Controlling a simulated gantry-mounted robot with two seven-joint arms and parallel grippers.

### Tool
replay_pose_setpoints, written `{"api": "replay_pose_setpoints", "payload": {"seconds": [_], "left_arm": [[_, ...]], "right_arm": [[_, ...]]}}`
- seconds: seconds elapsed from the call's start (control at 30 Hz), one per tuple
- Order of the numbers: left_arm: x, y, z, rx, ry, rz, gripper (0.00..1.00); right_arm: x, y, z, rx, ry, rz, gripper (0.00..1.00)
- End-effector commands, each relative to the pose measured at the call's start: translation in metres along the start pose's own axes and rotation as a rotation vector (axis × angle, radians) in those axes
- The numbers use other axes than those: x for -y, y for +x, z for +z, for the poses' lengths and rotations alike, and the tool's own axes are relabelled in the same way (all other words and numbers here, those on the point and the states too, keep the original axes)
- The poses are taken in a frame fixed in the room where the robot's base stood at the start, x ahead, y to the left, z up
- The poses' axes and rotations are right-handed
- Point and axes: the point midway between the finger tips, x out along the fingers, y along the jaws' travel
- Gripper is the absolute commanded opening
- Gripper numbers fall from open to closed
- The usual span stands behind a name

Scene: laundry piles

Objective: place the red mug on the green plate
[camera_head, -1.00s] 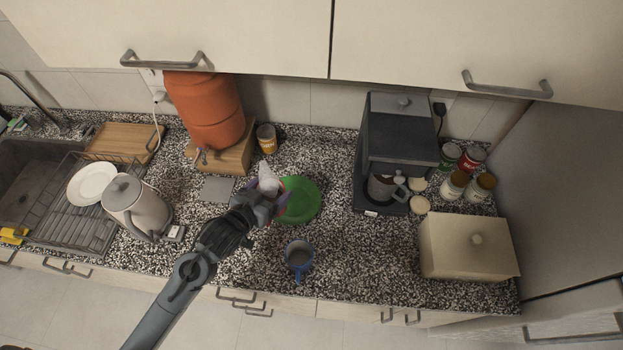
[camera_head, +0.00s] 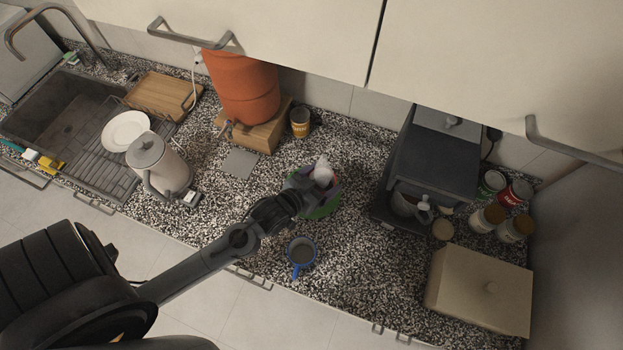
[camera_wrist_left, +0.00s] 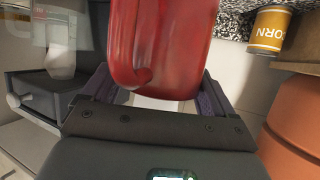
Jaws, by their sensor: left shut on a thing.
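The red mug (camera_wrist_left: 160,45) fills the top middle of the left wrist view, between the two fingers of my left gripper. My left gripper (camera_head: 313,182) is shut on it. In the head view the gripper is over the green plate (camera_head: 320,209) and hides much of it. A pale shape (camera_head: 323,172) shows at the fingertips there, and the mug's red is hardly visible. I cannot tell how high the mug is above the plate. My right gripper is not in view.
A blue mug (camera_head: 301,253) stands in front of the plate. A coffee machine (camera_head: 428,160) and a beige box (camera_head: 480,289) are to the right. A kettle (camera_head: 160,168) and an orange dispenser (camera_head: 243,88) are to the left. Cabinets (camera_head: 280,30) hang above.

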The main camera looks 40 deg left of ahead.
Motion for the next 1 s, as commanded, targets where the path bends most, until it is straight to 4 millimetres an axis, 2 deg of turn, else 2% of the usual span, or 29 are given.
{"api": "replay_pose_setpoints", "payload": {"seconds": [0.1, 0.3, 0.47, 0.77, 1.0], "left_arm": [[0.021, 0.006, 0.008, -0.002, 0.003, -0.001, 0.37], [0.039, 0.013, 0.019, -0.003, 0.001, 0.0, 0.37], [0.043, 0.015, 0.023, -0.003, -0.001, 0.001, 0.37], [0.043, 0.028, 0.054, -0.003, -0.002, 0.0, 0.37], [0.042, 0.029, 0.058, -0.004, -0.001, 0.001, 0.37]], "right_arm": [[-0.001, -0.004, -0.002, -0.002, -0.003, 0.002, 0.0], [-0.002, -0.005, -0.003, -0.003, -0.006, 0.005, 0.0], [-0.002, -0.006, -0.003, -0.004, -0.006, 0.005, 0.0], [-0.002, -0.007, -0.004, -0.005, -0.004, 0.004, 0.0], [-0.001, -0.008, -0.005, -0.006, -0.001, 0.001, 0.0]]}}
